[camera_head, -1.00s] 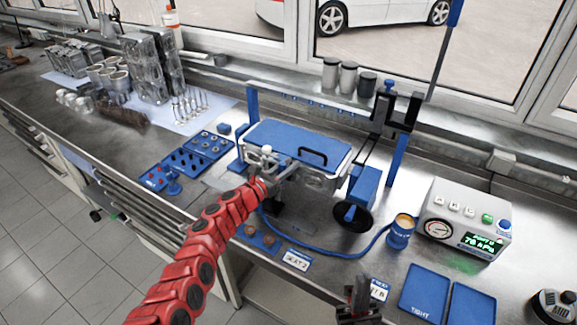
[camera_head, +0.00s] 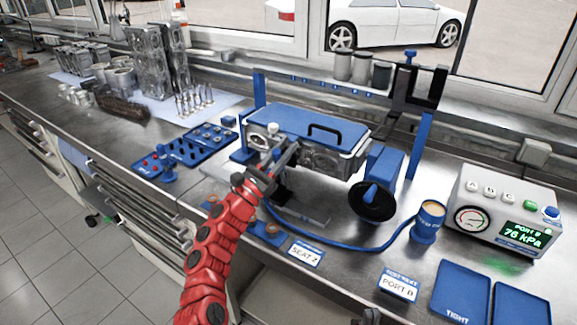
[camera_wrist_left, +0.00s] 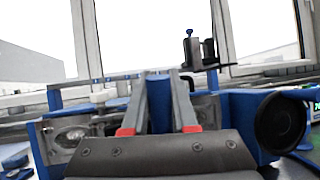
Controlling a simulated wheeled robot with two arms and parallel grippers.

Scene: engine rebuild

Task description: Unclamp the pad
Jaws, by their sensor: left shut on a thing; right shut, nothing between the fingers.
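A grey metal cylinder head (camera_head: 325,158) sits in a blue fixture with a blue plate and black handle (camera_head: 312,119) on top. My left gripper (camera_head: 292,152) reaches to its front face and is shut on a blue part, seen between the fingers in the left wrist view (camera_wrist_left: 160,95); my fingers hide much of it, and I cannot tell whether this is the pad or its clamp. A blue block with a black disc (camera_head: 374,204) is at the fixture's right end. My right gripper (camera_head: 371,318) barely shows at the bottom edge, shut and empty.
A blue hose (camera_head: 350,248) runs across the front to a blue cup (camera_head: 430,220). The gauge box (camera_head: 507,210) reads 76 kPa. Blue trays (camera_head: 463,292) lie front right. Part trays (camera_head: 198,145) and engine parts stand left. A blue and black post (camera_head: 425,110) rises behind.

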